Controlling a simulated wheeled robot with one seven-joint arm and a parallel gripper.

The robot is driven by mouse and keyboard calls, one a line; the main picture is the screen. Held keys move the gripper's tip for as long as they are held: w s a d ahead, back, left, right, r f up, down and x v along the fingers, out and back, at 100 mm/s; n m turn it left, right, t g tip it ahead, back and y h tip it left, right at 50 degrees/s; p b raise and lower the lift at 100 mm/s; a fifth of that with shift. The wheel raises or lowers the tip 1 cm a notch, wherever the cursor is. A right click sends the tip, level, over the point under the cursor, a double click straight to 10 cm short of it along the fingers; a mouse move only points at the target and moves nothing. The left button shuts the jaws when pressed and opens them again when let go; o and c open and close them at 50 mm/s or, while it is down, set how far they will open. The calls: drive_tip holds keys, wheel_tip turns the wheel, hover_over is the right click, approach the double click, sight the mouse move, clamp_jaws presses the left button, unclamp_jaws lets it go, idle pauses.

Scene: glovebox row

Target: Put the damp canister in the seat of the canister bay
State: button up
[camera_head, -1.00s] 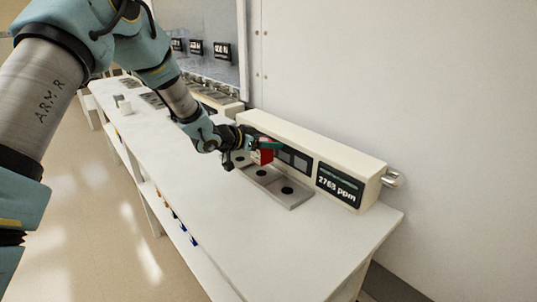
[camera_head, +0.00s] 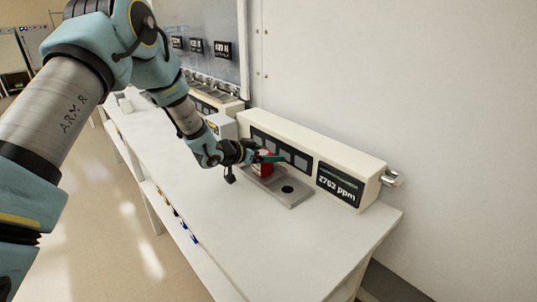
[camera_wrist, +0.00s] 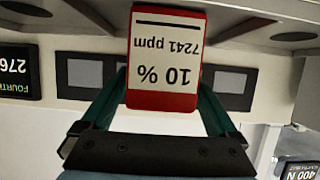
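The red canister (camera_head: 262,168) has a white label reading "10 %" and "7241 ppm", upside down in the wrist view (camera_wrist: 166,60). My gripper (camera_head: 268,157) is shut on it, with a green finger on each side in the wrist view (camera_wrist: 164,105). The canister stands over the middle part of the grey seat plate (camera_head: 299,198) of the canister bay (camera_head: 345,165). One dark round seat (camera_head: 287,189) is open to its right. The canister hides the spot beneath it; I cannot tell whether its base is fully seated.
The bay's back housing has dark square panels and a ppm display (camera_head: 339,186) at its right end. A white box (camera_head: 222,126) stands left of the bay. The white bench (camera_head: 255,235) is clear in front. More bays line the wall farther left.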

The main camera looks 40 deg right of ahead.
drive_tip(key=shift+r, duration=0.1)
drive_tip(key=shift+r, duration=0.15)
drive_tip(key=b+v, duration=0.3)
drive_tip(key=v, duration=0.9)
drive_tip(key=w+a+n+t+y, duration=0.2)
drive_tip(key=w+a+n+y, duration=0.15)
drive_tip(key=a, duration=0.65)
drive_tip(key=w+a+r+n+t+y, duration=0.1)
drive_tip(key=w+a+n+t+y, duration=0.15)
drive_tip(key=w+a, duration=0.45)
drive_tip(key=w+a+n+t+y, duration=0.3)
drive_tip(key=a, duration=0.9)
drive_tip(key=s+a+n+g+y, duration=0.2)
drive_tip(key=s+a+n, duration=0.2)
drive_tip(key=s+a, duration=0.4)
drive_tip(key=s+a+n+g+y, duration=0.2)
drive_tip(key=s+a, duration=0.6)
drive_tip(key=a, duration=0.4)
drive_tip(key=shift+a+r+n+g, duration=0.35)
drive_tip(key=shift+n+g, duration=0.2)
drive_tip(key=shift+n, duration=0.65)
